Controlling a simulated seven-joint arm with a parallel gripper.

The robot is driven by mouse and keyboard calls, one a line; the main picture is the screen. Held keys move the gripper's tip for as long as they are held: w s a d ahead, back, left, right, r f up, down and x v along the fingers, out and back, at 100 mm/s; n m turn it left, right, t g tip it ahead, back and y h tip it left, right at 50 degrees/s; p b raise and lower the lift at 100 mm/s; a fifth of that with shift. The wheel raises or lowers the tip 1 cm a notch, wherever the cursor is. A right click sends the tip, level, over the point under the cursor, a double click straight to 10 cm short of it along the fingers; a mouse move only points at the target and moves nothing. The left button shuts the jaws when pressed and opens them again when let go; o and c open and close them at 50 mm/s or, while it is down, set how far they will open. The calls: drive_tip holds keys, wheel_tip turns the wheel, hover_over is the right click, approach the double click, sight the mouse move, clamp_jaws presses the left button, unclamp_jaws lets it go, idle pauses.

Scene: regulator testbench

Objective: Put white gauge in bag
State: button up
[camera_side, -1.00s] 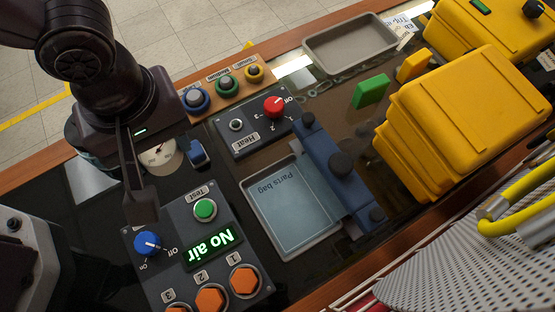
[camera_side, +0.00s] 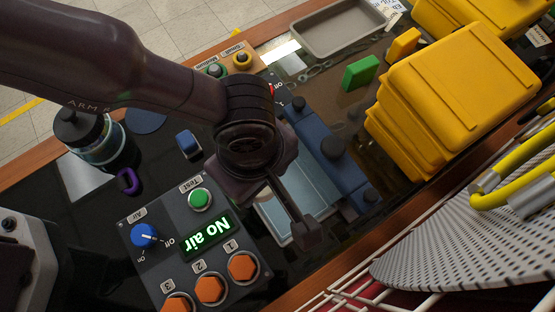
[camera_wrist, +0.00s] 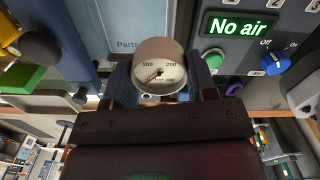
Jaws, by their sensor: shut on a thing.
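The white gauge (camera_wrist: 158,66) is between the two fingers of my gripper (camera_wrist: 160,84) in the wrist view, its dial facing the camera. My gripper (camera_side: 306,235) is shut on it. In the side view the gauge is hidden behind my gripper. The parts bag (camera_side: 277,214) is a pale blue pouch in a tray, partly covered by my arm and gripper there. The bag also shows in the wrist view (camera_wrist: 122,18), beyond the gauge. My gripper appears over the bag's area in the side view; its height above the bag is unclear.
The air panel (camera_side: 165,212), with its green "No air" display, stands left of the bag. A blue bar with dark knobs (camera_side: 335,155) runs along the bag's right side. Yellow cases (camera_side: 455,90), a green block (camera_side: 361,73) and a grey tray (camera_side: 340,28) lie beyond.

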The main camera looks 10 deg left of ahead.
hover_over(283, 185)
drive_tip(key=f, duration=0.2)
drive_tip(key=s+f, duration=0.1)
drive_tip(key=f, duration=0.1)
drive_tip(key=shift+f, duration=0.25)
drive_tip(key=shift+w+d+f, duration=0.1)
drive_tip(key=shift+f, duration=1.5)
drive_tip(key=shift+f, duration=0.1)
drive_tip(key=o, duration=1)
drive_tip(key=shift+c, duration=0.2)
wheel_tip(283, 185, up, 12)
